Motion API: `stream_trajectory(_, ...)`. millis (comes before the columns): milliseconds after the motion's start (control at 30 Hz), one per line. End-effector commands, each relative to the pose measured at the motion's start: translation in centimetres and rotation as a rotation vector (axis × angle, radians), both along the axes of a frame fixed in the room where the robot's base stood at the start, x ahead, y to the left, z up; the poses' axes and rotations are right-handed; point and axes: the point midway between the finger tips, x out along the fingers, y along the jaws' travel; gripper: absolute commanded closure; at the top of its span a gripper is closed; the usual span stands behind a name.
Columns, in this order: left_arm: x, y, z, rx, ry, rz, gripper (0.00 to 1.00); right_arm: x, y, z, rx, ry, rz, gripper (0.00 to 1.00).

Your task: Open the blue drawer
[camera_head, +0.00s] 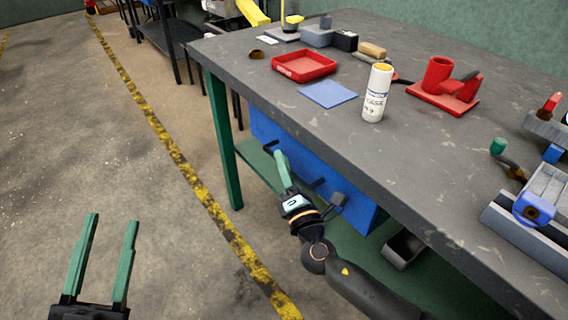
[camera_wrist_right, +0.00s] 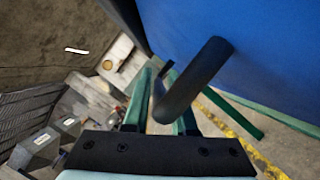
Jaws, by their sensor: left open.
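The blue drawer (camera_head: 262,128) is under the grey workbench, and its front fills the upper right of the right wrist view (camera_wrist_right: 265,45). It looks shut. A dark bent handle (camera_wrist_right: 195,80) sticks out from its front. My right gripper (camera_head: 280,158) is at the drawer front. In the right wrist view its green fingers (camera_wrist_right: 165,105) stand on either side of the handle's bar. Whether they press on the bar cannot be told. My left gripper (camera_head: 106,225) is open and empty above the floor at the lower left.
The workbench (camera_head: 430,165) stands above the drawer, with a green leg (camera_head: 222,140) at its left corner. On top are a red tray (camera_head: 304,77), a blue mat (camera_head: 328,94), a white bottle (camera_head: 375,100) and a red fixture (camera_head: 438,88). The floor on the left is clear.

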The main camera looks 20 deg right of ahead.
Motion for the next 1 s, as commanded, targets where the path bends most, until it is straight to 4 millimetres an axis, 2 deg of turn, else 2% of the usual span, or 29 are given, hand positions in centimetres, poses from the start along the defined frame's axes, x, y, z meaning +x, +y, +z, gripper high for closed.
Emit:
stream_trajectory(33,0.00,0.00,-0.01,0.000,0.000,0.000,0.50,-0.02,0.00,0.00,0.000,0.000,0.000,0.82)
stream_trajectory(200,0.00,0.00,-0.01,0.000,0.000,0.000,0.50,-0.03,-0.01,-0.01,0.000,0.000,0.000,1.00)
stream_trajectory(1000,-0.02,0.01,0.01,-0.001,-0.001,0.001,0.50,-0.04,-0.02,-0.07,-0.001,0.001,-0.001,1.00)
